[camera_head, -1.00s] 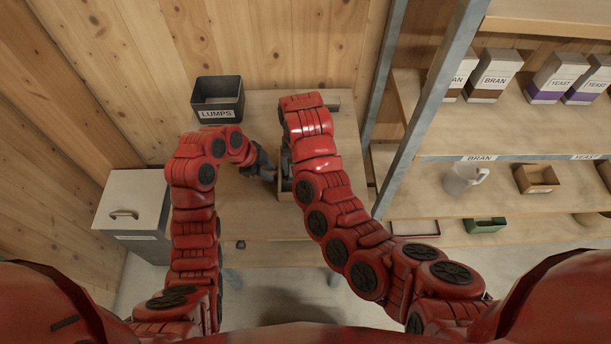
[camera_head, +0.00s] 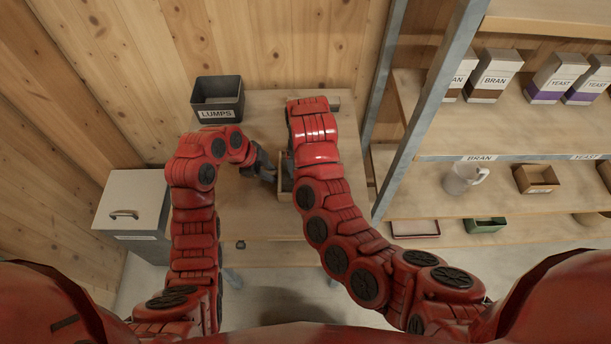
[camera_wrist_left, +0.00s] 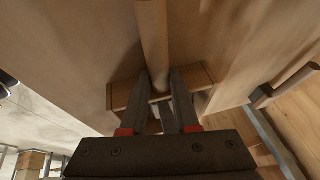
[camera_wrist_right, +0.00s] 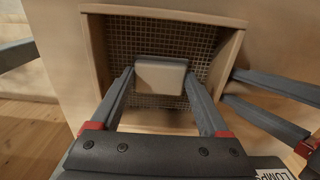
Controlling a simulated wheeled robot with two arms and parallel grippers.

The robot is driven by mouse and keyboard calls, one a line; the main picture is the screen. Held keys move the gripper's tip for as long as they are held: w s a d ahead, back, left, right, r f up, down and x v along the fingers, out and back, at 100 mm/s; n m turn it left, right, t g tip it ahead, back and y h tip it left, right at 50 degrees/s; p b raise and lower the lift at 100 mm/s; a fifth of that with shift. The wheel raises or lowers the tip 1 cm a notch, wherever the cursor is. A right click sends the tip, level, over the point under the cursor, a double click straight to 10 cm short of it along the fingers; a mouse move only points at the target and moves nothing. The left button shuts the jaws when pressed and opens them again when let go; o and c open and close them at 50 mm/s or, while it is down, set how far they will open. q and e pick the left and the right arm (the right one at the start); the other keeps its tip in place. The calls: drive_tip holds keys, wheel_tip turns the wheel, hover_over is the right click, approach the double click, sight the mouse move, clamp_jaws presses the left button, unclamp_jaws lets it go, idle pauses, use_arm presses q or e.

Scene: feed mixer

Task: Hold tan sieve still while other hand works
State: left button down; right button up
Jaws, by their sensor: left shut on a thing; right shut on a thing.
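The tan sieve (camera_wrist_right: 95,45) is a wooden frame with a wire mesh floor, seen from above in the right wrist view. In the head view only a small part of it (camera_head: 287,184) shows between my arms. My left gripper (camera_head: 268,172) is shut on the sieve's side, its fingers reaching in from the right in the right wrist view. In the left wrist view its fingers (camera_wrist_left: 162,76) meet at tan wood. My right gripper (camera_wrist_right: 159,80) is shut on a pale block (camera_wrist_right: 160,76) over the mesh. My forearm hides this gripper in the head view.
The sieve is at a wooden table (camera_head: 265,225). A dark bin marked LUMPS (camera_head: 217,92) stands at its back left. A grey lidded bin (camera_head: 135,200) is at the left. A metal-framed shelf (camera_head: 520,140) with bags, a jug and trays stands close on the right.

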idle(0.4)
use_arm(q)
drive_tip(key=c, duration=0.6)
unclamp_jaws()
drive_tip(key=shift+a+r, duration=0.1)
